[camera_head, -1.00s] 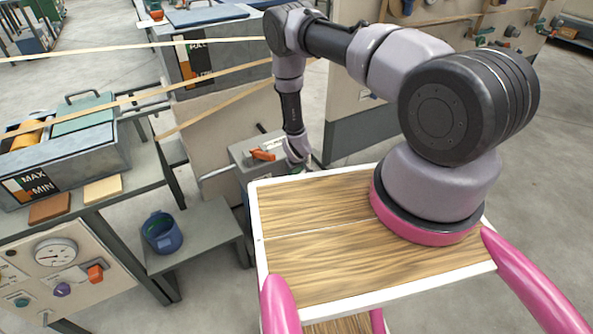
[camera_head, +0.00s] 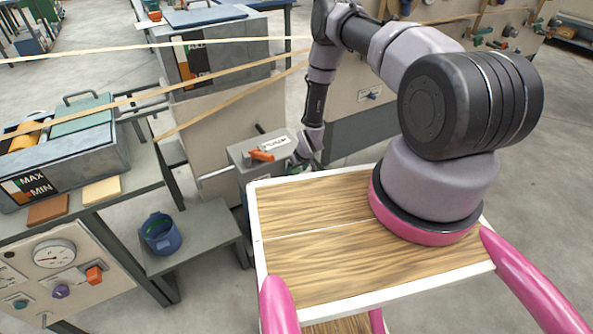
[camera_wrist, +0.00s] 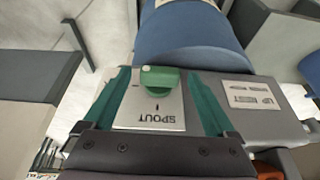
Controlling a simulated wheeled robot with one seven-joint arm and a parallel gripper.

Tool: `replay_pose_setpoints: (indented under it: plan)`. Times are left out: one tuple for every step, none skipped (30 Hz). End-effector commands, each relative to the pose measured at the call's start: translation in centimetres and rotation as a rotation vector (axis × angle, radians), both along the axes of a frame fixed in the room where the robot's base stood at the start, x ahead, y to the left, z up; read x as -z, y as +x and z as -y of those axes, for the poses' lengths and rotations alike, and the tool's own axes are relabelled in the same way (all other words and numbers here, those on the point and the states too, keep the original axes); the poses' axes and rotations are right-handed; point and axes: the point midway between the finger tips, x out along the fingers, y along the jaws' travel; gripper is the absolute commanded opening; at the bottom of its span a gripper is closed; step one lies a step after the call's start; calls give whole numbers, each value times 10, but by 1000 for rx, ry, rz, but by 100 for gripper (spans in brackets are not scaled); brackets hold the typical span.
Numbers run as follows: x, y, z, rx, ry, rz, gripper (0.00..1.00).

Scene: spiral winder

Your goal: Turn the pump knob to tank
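The green knob (camera_wrist: 160,77) sits on a pale plate (camera_wrist: 150,117) in the wrist view. The plate carries the word SPOUT, upside down in this view, on the side nearer my gripper; no TANK label is readable. The knob's grip lies roughly across the picture, with a pale mark at its left end. My gripper (camera_wrist: 160,88) is open, with one green finger on each side of the knob and gaps between. In the head view my gripper (camera_head: 294,167) is at the grey box (camera_head: 240,155), and the knob is hidden or too small to tell.
An orange handle (camera_head: 261,155) stands on the same grey box. A label plate (camera_wrist: 252,95) lies right of the knob, and a blue rounded object (camera_wrist: 190,42) is beyond it. A blue bucket (camera_head: 161,234) stands on a low shelf at left. Stretched bands (camera_head: 170,90) cross behind.

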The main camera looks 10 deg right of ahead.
Motion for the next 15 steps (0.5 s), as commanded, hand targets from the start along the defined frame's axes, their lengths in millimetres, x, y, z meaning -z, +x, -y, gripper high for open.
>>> replay_pose_setpoints:
  plan:
    - [0, 0, 0, 0, 0, 1, 92]
    - [0, 1, 0, -1, 0, 1, 92]
    - [0, 1, 0, -1, -1, 1, 92]
    - [0, 1, 0, -1, -1, 2, 92]
    - [0, 1, 0, -1, -1, 2, 92]
    - [-1, 1, 0, -1, -1, 2, 92]
    - [-1, 1, 0, -1, -1, 2, 92]
    - [-1, 1, 0, -1, -1, 2, 92]
    - [-2, 1, 0, -1, -1, 2, 92]
    - [-3, 0, 0, -1, -1, 2, 92]
    - [-5, 0, 1, -1, -1, 2, 92]
    - [-9, -2, 1, -1, -1, 2, 92]
    - [-12, -2, 2, 0, 0, 3, 92]
    - [-17, -4, 2, -1, -1, 3, 92]
    - [-23, -6, 3, -1, -1, 3, 92]
